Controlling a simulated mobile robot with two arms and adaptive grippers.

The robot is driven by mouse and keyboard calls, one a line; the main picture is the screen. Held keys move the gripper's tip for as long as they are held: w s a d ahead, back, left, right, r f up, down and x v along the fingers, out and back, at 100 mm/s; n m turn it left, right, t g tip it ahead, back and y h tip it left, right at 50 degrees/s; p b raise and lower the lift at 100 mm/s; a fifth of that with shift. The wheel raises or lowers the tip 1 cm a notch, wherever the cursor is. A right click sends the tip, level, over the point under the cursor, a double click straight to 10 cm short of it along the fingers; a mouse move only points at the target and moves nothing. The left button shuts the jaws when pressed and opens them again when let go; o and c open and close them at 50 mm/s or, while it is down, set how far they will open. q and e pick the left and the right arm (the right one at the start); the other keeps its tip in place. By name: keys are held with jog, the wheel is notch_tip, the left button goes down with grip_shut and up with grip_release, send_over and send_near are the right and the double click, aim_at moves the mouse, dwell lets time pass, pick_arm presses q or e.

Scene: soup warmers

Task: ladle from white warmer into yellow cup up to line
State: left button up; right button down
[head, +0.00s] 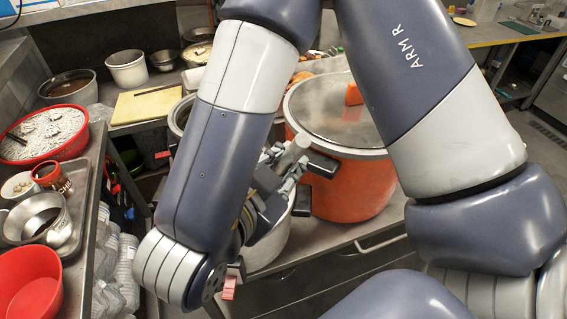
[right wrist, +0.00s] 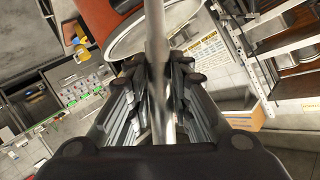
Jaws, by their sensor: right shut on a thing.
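My right gripper (head: 278,178) is shut on a grey metal rod (head: 295,152) that looks like the ladle's handle. In the right wrist view the rod (right wrist: 155,40) runs between the closed fingers (right wrist: 158,85). The ladle's bowl is hidden. A pale pot (head: 268,247), apparently the white warmer, stands below the gripper, mostly hidden behind my right arm. I cannot see its opening or the soup. No yellow cup can be made out; a small red-orange cup (head: 51,177) stands on the left counter. My left gripper is not in view.
A large orange pot (head: 345,185) with a glass lid stands right beside the gripper. On the left are a red bowl (head: 28,283), a metal pan (head: 35,220) and a red basin (head: 72,147). Stacked clear cups (head: 122,262) are beside that counter. A cutting board (head: 147,104) lies behind.

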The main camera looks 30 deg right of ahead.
jog(key=shift+r, duration=0.2)
jog(key=shift+r+p, duration=0.9)
jog(key=shift+r, duration=0.55)
dwell(0.3)
